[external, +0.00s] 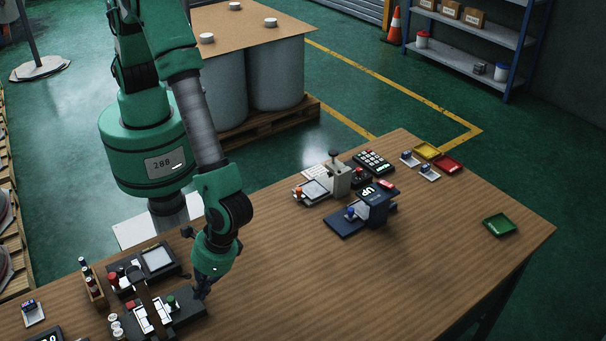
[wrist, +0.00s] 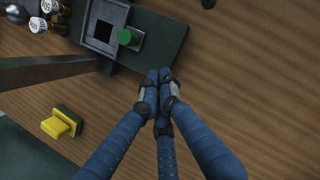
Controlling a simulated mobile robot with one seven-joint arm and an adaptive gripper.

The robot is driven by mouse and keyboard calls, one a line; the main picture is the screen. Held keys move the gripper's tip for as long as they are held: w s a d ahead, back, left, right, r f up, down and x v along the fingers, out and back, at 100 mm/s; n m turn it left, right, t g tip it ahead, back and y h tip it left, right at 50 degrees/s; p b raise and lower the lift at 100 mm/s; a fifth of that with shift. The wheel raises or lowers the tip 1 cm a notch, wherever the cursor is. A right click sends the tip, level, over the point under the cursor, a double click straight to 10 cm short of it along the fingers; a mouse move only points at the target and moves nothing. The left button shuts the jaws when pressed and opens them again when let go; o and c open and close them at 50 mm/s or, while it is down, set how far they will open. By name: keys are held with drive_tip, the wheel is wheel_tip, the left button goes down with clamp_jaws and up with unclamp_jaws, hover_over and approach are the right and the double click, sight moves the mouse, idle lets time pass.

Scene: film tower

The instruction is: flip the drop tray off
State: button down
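No switch marked as the drop tray's can be made out, so I cannot tell which part it is. My gripper (external: 203,291) is low over the near left of the wooden table; its fingers are together and empty in the wrist view (wrist: 163,80). Beside the fingertips is a dark device (wrist: 165,38) with a green knob (wrist: 125,37) and a grey frame around a black square opening. In the external view this device (external: 187,319) is partly hidden by my gripper. Whether the fingertips touch it is unclear.
A black panel (external: 135,284) with a screen and red button stands left of my gripper. A blue press-like device (external: 375,208) and a keypad (external: 374,161) stand farther back. A green tray (external: 500,225) lies at right. A yellow-green sponge (wrist: 62,122) lies nearby. The table's front right is clear.

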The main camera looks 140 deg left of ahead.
drive_tip(key=p+v, duration=0.1)
drive_tip(key=v, duration=0.8)
drive_tip(key=shift+r, duration=0.2)
drive_tip(key=shift+d, duration=0.1)
drive_tip(key=s+a+r+m+t+y, duration=0.15)
drive_tip(key=s+r, duration=0.35)
drive_tip(key=r, duration=0.5)
drive_tip(key=s+a+r+m+t, duration=0.1)
drive_tip(key=s+a+r+m, duration=0.15)
drive_tip(key=s+r, duration=0.45)
drive_tip(key=s+a+r+m+t, duration=0.1)
drive_tip(key=s+r+m, duration=0.15)
drive_tip(key=r, duration=0.95)
drive_tip(key=s+a+r+m+t, duration=0.1)
drive_tip(key=s+r+m, duration=0.1)
drive_tip(key=s, duration=0.6)
drive_tip(key=s+a+r+m+t+y, duration=0.1)
drive_tip(key=s+a+r+m, duration=0.1)
drive_tip(key=s, duration=0.6)
drive_tip(key=s+a+r+m+t+y, duration=0.1)
drive_tip(key=s+r, duration=0.3)
drive_tip(key=s, duration=0.5)
drive_tip(key=shift+a+r+m+t+b, duration=0.15)
drive_tip(key=shift+a+m+t+b, duration=0.3)
drive_tip(key=shift+a+m+t, duration=0.1)
